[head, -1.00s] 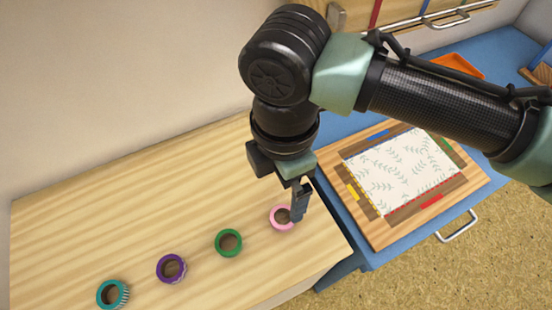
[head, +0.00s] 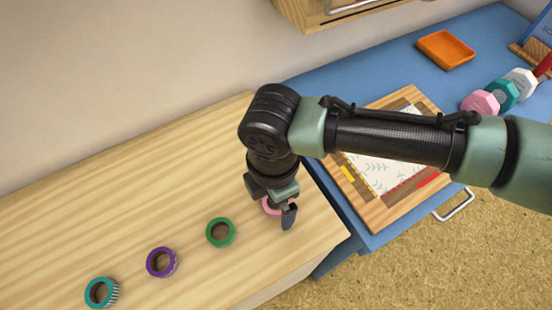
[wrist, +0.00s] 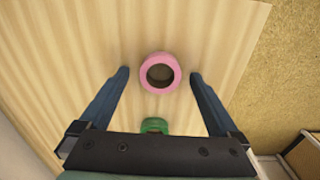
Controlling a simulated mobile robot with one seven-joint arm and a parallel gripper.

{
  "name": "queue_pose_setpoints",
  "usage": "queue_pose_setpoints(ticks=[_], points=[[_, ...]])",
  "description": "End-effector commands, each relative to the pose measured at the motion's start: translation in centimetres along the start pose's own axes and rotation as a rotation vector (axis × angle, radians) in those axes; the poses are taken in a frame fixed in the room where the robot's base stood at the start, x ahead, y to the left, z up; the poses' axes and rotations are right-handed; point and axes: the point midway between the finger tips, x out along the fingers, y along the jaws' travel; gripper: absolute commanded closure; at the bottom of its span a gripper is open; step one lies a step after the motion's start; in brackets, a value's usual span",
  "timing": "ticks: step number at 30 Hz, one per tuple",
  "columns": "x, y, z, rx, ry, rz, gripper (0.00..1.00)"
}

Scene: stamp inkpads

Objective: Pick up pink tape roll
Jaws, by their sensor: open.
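The pink tape roll (head: 268,208) lies on the light wooden table, partly hidden behind my gripper in the head view. In the wrist view the pink tape roll (wrist: 160,73) shows whole, hole facing up, between and slightly beyond the two fingertips. My gripper (wrist: 160,75) is open and empty, with a finger on each side of the roll and a gap on both sides. In the head view my gripper (head: 288,215) points down over the roll. I cannot tell its exact height above the table.
A green roll (head: 220,232), a purple roll (head: 162,262) and a teal roll (head: 101,293) lie in a line to the left. A wooden board (head: 375,218) with a patterned sheet lies on the blue table (head: 345,245) to the right. An orange tray (head: 446,50) stands farther back.

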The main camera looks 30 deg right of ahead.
Motion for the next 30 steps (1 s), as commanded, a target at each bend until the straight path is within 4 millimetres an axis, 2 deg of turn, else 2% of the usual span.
queue_pose_setpoints(ticks=[4, 18, 26, 30], points=[[0.0, 0.0, 0.0, 0.000, 0.000, 0.000, 0.04], [-0.1, 0.0, 0.0, -0.001, 0.000, 0.000, 0.89], [-0.3, 0.0, 0.0, -0.001, 0.000, 0.001, 0.91], [-1.9, 0.1, 0.0, -0.001, 0.000, 0.002, 0.91]])
